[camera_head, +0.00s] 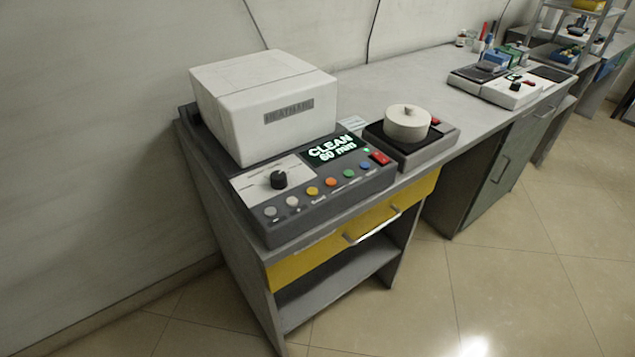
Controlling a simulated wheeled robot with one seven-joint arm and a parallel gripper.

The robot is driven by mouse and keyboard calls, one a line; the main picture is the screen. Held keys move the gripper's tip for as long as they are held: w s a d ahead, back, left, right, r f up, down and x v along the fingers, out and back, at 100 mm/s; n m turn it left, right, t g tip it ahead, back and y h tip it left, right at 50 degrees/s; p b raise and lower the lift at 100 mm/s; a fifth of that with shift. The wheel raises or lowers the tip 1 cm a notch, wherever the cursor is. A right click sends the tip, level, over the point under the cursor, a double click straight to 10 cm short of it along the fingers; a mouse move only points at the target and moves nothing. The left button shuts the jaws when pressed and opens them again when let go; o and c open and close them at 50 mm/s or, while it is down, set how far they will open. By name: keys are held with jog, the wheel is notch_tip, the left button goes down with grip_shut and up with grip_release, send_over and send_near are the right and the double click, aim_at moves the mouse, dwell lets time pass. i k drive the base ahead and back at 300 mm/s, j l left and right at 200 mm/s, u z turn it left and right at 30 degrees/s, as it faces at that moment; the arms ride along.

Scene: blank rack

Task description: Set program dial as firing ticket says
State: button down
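The kiln unit stands at the near end of the bench, with a white box (265,95) carrying a grey label on top. Its sloped grey front panel (325,205) has a black program dial (278,180) on a pale plate; its pointer direction is too small to read. The display (331,149) reads "CLEAN 60 min" in pale green. Several round coloured buttons sit below, with a red switch (380,158) at the right. A small white card (353,123) lies behind the panel, perhaps the firing ticket; its text is unreadable. My gripper is not in view.
A dark device with a round cream lid (407,123) stands right of the kiln unit. A yellow drawer (350,235) with a metal handle is below. White and dark devices (512,90) sit farther along the bench. Tiled floor (510,250) in front is clear.

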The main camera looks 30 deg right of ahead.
aim_at(279, 180)
jog(key=z, duration=0.6)
jog(key=u, duration=1.3)
jog(key=k+l+u, duration=0.1)
jog(key=k+u, duration=0.3)
jog(key=k, duration=0.25)
